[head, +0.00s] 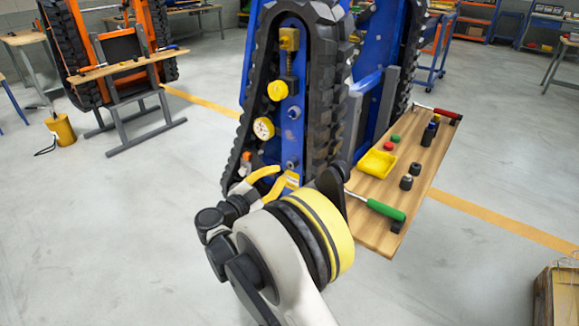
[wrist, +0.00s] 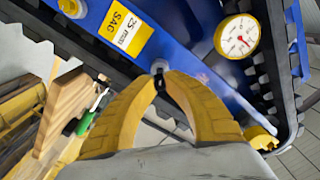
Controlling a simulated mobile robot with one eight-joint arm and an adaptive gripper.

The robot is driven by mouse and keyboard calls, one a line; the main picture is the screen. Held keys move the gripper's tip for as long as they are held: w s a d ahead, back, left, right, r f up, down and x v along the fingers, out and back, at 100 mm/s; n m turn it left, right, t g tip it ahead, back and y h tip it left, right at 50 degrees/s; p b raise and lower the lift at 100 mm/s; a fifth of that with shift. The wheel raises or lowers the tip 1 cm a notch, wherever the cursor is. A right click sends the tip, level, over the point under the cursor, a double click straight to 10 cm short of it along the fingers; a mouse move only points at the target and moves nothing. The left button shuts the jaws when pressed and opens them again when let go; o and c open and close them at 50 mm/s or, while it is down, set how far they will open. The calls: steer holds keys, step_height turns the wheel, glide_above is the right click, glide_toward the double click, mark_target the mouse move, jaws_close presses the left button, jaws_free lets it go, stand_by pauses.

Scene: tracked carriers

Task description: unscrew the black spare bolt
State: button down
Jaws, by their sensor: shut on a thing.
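My gripper (wrist: 160,78) has its two yellow fingers closed together at the blue side plate (wrist: 200,75) of the tracked carrier. Between the fingertips is a small dark bolt (wrist: 159,66), mostly hidden by them; it looks like the black spare bolt, and its head is against or just off the plate. In the head view my gripper (head: 279,180) is at the lower part of the track frame, and my wrist hides part of that area.
A round gauge (wrist: 237,37) is right of the fingers. The black track (head: 325,100) stands close by. A wooden shelf (head: 432,157) to the right carries a green-handled tool (head: 385,209), a yellow tray (head: 377,163) and black sockets (head: 406,182).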

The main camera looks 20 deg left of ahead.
steer(key=shift+s+a, duration=0.15)
steer(key=shift+s, duration=0.15)
steer(key=shift+v, duration=1.6)
